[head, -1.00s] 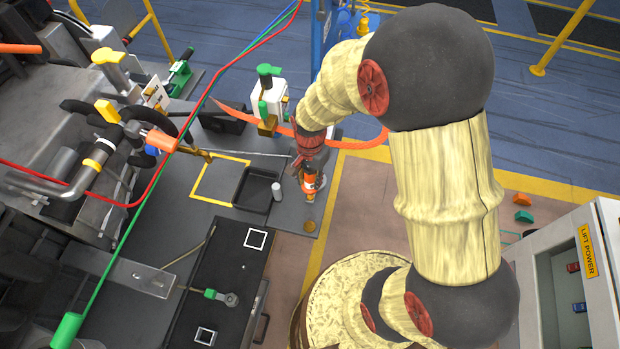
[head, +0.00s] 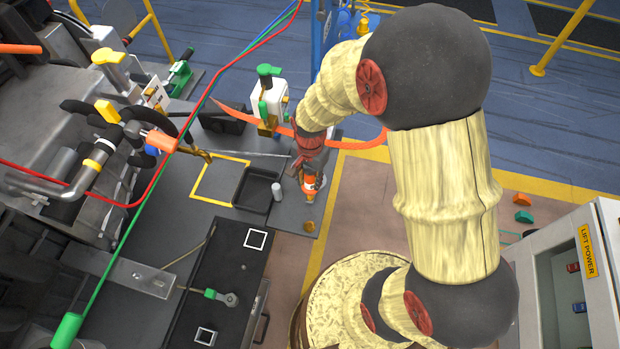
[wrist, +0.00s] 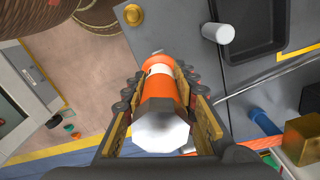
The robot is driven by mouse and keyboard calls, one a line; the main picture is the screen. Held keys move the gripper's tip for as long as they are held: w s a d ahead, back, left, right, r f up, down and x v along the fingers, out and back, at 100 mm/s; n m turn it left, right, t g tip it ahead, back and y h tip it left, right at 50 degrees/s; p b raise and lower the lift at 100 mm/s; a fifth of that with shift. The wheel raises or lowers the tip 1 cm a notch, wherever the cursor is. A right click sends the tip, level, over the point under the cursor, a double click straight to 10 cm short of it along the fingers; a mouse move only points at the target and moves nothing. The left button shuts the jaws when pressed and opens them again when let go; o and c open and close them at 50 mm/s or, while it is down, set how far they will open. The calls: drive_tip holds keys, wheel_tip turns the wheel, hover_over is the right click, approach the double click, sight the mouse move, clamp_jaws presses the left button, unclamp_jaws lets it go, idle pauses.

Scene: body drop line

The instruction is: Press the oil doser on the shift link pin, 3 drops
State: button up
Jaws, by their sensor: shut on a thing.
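The oil doser (wrist: 160,95) is an orange bottle with a white band and a pale faceted end facing the wrist camera. My gripper (wrist: 156,82) is shut around it, one finger on each side. In the head view the doser (head: 311,184) hangs from my gripper (head: 307,168), tip downward and slightly tilted, over the grey bench's right edge. A grey link end with an eye (head: 230,299) and a green tag lies on the black plate at lower centre; I cannot tell whether it is the shift link pin. My gripper is well apart from it.
A black tray (head: 240,203) and a white cylinder (head: 276,191) stand left of the doser. A small brass disc (head: 309,226) lies near the bench edge. A white container (head: 267,100) stands behind. Red and green lines cross the left side.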

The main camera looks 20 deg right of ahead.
sight(310, 171)
drive_tip(key=shift+f+b, duration=0.85)
drive_tip(key=shift+f, duration=0.5)
idle(0.7)
drive_tip(key=shift+r, duration=0.15)
drive_tip(key=shift+r+p, duration=1.25)
drive_tip(key=shift+r, duration=0.1)
drive_tip(key=shift+r+p, duration=1.95)
drive_tip(key=shift+r, duration=0.6)
drive_tip(key=shift+f, duration=0.1)
